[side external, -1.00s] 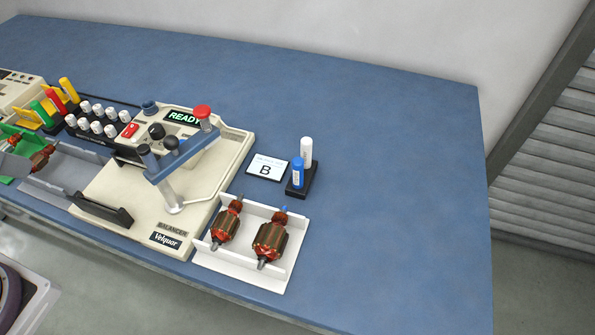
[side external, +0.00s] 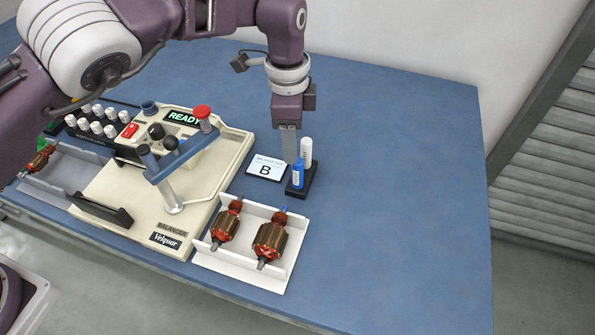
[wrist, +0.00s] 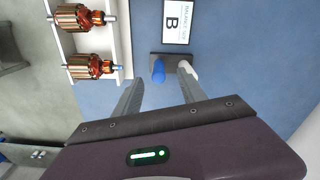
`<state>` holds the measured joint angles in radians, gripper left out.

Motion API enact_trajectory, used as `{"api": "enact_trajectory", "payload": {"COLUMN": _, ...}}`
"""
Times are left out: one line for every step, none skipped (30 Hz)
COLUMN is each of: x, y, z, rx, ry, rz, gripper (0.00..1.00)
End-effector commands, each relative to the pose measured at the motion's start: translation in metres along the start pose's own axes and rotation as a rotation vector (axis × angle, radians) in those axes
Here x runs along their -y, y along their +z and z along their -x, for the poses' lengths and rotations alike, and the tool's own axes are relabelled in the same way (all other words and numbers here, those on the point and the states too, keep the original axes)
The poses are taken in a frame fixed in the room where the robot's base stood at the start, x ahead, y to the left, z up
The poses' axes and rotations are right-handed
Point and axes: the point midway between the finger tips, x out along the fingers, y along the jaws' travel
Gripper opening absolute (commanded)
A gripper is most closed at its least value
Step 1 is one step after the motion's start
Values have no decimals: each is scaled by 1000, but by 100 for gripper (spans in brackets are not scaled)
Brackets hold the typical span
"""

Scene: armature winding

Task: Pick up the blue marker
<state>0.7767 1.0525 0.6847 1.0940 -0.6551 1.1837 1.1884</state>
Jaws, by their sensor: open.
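The blue marker (side external: 298,174) stands upright in a small black holder (side external: 311,184), beside a white marker (side external: 306,150). In the wrist view the blue marker (wrist: 158,72) lies beyond and between the two fingers of my gripper (wrist: 158,88), and the white marker (wrist: 186,69) is close to the right finger. My gripper (side external: 290,155) points down just behind the blue marker in the side view. It is open, with nothing between the fingers. Part of the fingers is hidden by the markers in the side view.
A card marked B (side external: 267,167) lies left of the holder. A white tray (side external: 284,282) with two copper-wound armatures (side external: 270,240) is in front. The cream balancer (side external: 120,205) with its blue arm and red knob stands left. The blue table (side external: 400,210) is clear to the right.

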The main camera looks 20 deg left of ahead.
Motion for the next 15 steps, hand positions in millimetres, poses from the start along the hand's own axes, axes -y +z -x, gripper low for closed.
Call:
{"api": "enact_trajectory", "payload": {"x": -3, "y": -6, "z": -11, "rx": 14, "ry": -1, "rz": -39, "gripper": 49}}
{"api": "enact_trajectory", "payload": {"x": -4, "y": -8, "z": -15, "rx": 18, "ry": -1, "rz": -54, "gripper": 49}}
{"api": "enact_trajectory", "payload": {"x": -6, "y": -9, "z": -20, "rx": 22, "ry": 0, "rz": -67, "gripper": 49}}
{"api": "enact_trajectory", "payload": {"x": -6, "y": -10, "z": -24, "rx": 24, "ry": 0, "rz": -72, "gripper": 49}}
{"api": "enact_trajectory", "payload": {"x": -6, "y": -10, "z": -28, "rx": 24, "ry": 1, "rz": -73, "gripper": 49}}
{"api": "enact_trajectory", "payload": {"x": -6, "y": -9, "z": -33, "rx": 26, "ry": 1, "rz": -72, "gripper": 49}}
{"api": "enact_trajectory", "payload": {"x": -6, "y": -10, "z": -37, "rx": 25, "ry": 2, "rz": -72, "gripper": 49}}
{"api": "enact_trajectory", "payload": {"x": -6, "y": -10, "z": -42, "rx": 25, "ry": 1, "rz": -73, "gripper": 49}}
{"api": "enact_trajectory", "payload": {"x": -6, "y": -10, "z": -48, "rx": 26, "ry": 0, "rz": -72, "gripper": 49}}
{"api": "enact_trajectory", "payload": {"x": -6, "y": -10, "z": -54, "rx": 27, "ry": 1, "rz": -71, "gripper": 49}}
{"api": "enact_trajectory", "payload": {"x": -6, "y": -10, "z": -61, "rx": 27, "ry": 1, "rz": -70, "gripper": 49}}
{"api": "enact_trajectory", "payload": {"x": -6, "y": -11, "z": -69, "rx": 27, "ry": 1, "rz": -70, "gripper": 49}}
{"api": "enact_trajectory", "payload": {"x": -6, "y": -11, "z": -74, "rx": 27, "ry": 1, "rz": -70, "gripper": 49}}
{"api": "enact_trajectory", "payload": {"x": -6, "y": -11, "z": -79, "rx": 26, "ry": 0, "rz": -70, "gripper": 49}}
{"api": "enact_trajectory", "payload": {"x": -6, "y": -11, "z": -84, "rx": 24, "ry": 0, "rz": -70, "gripper": 49}}
